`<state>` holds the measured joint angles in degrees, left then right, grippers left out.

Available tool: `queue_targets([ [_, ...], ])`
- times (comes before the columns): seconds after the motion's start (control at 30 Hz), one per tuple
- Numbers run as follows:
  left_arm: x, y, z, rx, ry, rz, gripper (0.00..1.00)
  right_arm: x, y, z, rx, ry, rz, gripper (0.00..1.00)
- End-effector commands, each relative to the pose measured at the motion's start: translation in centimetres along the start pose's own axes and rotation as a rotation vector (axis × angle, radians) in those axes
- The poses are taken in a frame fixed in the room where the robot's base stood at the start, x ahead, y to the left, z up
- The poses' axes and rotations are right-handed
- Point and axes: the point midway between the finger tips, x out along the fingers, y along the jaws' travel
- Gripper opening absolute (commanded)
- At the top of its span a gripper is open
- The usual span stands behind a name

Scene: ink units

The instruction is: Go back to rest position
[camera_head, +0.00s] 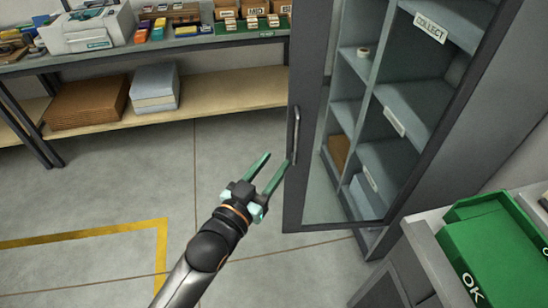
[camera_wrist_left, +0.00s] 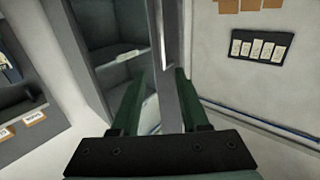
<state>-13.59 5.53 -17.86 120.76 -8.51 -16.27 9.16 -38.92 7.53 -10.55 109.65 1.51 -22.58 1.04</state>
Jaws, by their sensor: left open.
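My left gripper (camera_head: 263,172) is open and empty, with its two green fingers apart. In the head view it is near the middle, close to the handle (camera_head: 294,135) of the cabinet's glass door (camera_head: 301,110). From this view I cannot tell whether a finger touches the door. My right gripper is not in view.
A workbench (camera_head: 230,40) with a printer (camera_head: 88,28) and small boxes stands at the back left. Its lower shelf holds a brown stack (camera_head: 88,102) and a pale stack (camera_head: 155,87). A green OK bin (camera_head: 490,250) sits at the right. The floor at left is clear.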

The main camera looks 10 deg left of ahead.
Motion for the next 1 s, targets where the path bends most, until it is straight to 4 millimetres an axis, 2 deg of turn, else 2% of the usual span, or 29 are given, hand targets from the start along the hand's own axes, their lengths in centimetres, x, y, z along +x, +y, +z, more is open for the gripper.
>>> queue_targets([
  [0.17, 0.0, 0.0, 0.0, 0.000, 0.000, 0.000, 0.45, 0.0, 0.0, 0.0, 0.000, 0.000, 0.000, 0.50],
  [0.27, -0.3, -0.1, 1.1, -0.003, -0.027, -0.003, 0.45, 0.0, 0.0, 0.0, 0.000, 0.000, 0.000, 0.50],
  [0.37, -1.7, -0.4, 4.8, -0.013, -0.117, -0.012, 0.45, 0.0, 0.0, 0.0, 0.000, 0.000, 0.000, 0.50],
  [0.47, -4.5, -0.8, 10.6, -0.028, -0.262, -0.026, 0.45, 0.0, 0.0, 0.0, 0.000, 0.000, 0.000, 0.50],
  [0.5, -5.9, -0.9, 13.0, -0.036, -0.325, -0.032, 0.45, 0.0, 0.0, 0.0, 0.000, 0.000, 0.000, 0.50],
  [0.6, -10.0, -1.1, 18.4, -0.052, -0.475, -0.043, 0.45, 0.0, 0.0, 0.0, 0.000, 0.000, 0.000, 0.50],
  [0.7, -14.0, -1.1, 22.5, -0.064, -0.599, -0.050, 0.45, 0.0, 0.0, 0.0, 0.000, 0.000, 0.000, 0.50],
  [0.83, -17.6, -1.1, 25.6, -0.075, -0.702, -0.055, 0.45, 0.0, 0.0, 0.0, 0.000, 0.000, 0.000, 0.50],
  [0.9, -18.6, -1.1, 26.4, -0.079, -0.729, -0.056, 0.45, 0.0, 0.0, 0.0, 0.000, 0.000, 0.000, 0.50],
  [1.0, -19.1, -1.1, 26.8, -0.080, -0.742, -0.057, 0.45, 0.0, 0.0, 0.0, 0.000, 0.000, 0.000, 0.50],
])
